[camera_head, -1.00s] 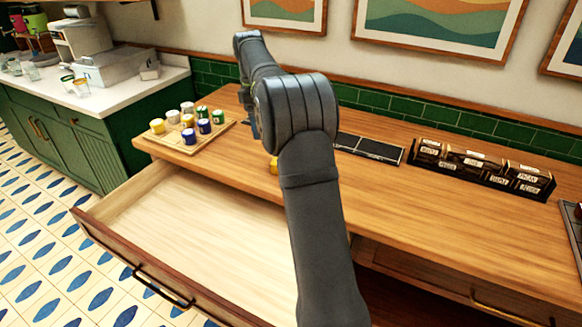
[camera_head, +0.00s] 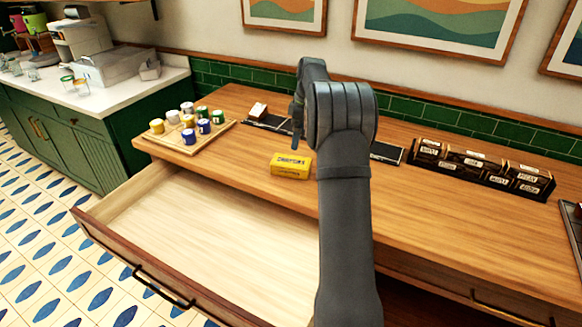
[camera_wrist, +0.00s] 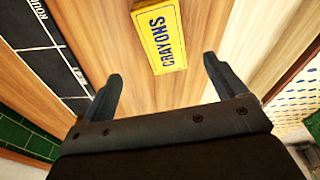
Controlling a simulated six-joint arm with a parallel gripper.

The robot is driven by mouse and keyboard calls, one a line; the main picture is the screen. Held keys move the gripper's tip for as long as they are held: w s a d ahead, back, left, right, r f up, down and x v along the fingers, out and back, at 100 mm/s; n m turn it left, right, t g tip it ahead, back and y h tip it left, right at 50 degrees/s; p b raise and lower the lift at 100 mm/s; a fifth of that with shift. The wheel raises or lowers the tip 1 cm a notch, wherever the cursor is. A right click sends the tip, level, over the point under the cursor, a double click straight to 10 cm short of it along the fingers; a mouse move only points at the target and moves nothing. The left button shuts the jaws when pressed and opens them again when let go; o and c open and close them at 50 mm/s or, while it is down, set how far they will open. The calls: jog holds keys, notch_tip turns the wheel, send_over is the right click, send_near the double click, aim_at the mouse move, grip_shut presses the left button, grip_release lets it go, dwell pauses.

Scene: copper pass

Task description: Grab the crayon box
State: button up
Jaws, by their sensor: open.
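The yellow crayon box (camera_head: 291,165) lies flat on the wooden counter, close to its front edge above the open drawer. In the wrist view the crayon box (camera_wrist: 160,36) shows the word CRAYONS and lies ahead of the fingertips, between their lines and apart from them. My gripper (camera_wrist: 161,72) is open and empty, over the counter. In the head view my arm hides most of the gripper, which is behind and to the right of the box.
An open, empty drawer (camera_head: 200,228) juts out below the counter. A wooden tray (camera_head: 169,143) with several small paint pots stands at the left. A black labelled tray (camera_head: 388,152) lies behind my arm. A dark rack (camera_head: 480,172) of labelled boxes stands at the right.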

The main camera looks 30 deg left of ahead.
aim_at(291, 161)
jog(key=f, duration=0.4)
jog(key=a+f, duration=0.1)
jog(key=f, duration=0.1)
jog(key=shift+s+f, duration=0.15)
jog(key=shift+f, duration=0.25)
jog(key=shift+s+a+f, duration=0.1)
jog(key=shift+a+f, duration=0.15)
jog(key=shift+f, duration=0.6)
jog(key=shift+s+a+f, duration=0.15)
jog(key=shift+a+f, duration=0.05)
jog(key=shift+f, duration=0.7)
jog(key=shift+s+a+f, duration=0.1)
jog(key=shift+a+f, duration=0.15)
jog(key=shift+f, duration=0.6)
jog(key=shift+c, duration=0.4)
jog(key=c, duration=1.1)
